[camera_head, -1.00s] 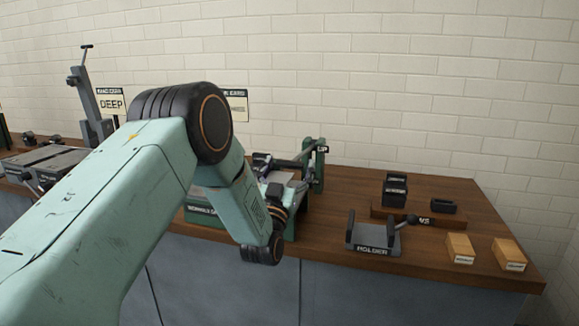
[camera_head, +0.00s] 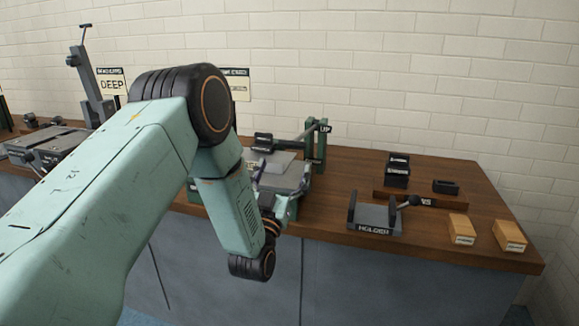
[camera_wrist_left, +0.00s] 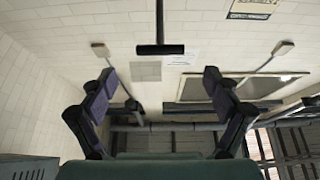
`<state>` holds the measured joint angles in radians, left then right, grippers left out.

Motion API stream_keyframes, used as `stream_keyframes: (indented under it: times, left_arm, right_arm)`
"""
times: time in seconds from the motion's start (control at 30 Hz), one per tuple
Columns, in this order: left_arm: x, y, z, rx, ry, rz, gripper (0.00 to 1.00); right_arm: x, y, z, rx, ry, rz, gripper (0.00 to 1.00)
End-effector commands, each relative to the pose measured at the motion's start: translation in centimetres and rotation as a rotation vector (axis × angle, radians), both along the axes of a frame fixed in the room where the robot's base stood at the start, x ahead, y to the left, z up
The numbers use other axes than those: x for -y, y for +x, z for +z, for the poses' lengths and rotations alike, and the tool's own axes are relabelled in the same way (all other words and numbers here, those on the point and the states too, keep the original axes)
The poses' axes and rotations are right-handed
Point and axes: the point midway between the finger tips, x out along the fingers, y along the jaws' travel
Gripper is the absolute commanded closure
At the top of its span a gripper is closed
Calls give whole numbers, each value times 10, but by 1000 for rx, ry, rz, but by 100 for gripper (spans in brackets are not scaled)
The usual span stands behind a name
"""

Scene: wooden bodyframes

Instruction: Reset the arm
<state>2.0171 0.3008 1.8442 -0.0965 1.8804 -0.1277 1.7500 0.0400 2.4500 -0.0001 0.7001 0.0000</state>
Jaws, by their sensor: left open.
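My left arm comes in from the left in the head view, bent at its elbow, with its wrist hanging low in front of the bench. My left gripper (camera_head: 279,180) points up and away from me, in front of the green workholding fixture, and partly blocks it. In the left wrist view the two dark, purple-padded fingers of the gripper (camera_wrist_left: 158,78) stand wide apart with nothing between them. My right gripper is in neither view.
The wooden bench (camera_head: 340,238) carries a grey holder (camera_head: 374,218), dark blocks (camera_head: 397,172) on a rack, and two light wooden blocks (camera_head: 461,230) (camera_head: 509,236). A grey machine (camera_head: 92,80) and a DEEP sign (camera_head: 112,84) stand at left. Space before the bench is open.

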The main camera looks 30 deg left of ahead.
Motion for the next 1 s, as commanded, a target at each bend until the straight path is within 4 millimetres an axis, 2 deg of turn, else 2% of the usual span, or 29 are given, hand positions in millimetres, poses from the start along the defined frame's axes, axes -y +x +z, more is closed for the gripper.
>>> stream_keyframes:
  times: [0.17,0.6,0.77,1.0]
  left_arm:
    - [-2,9,5,4,1,0,11]
    - [-17,67,36,5,0,2,11]
    - [-16,66,47,3,-1,0,11]
    - [-16,66,48,2,-1,0,11]
  right_arm:
    - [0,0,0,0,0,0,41]
    - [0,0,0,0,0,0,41]
    - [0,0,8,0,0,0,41]
    - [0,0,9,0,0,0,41]
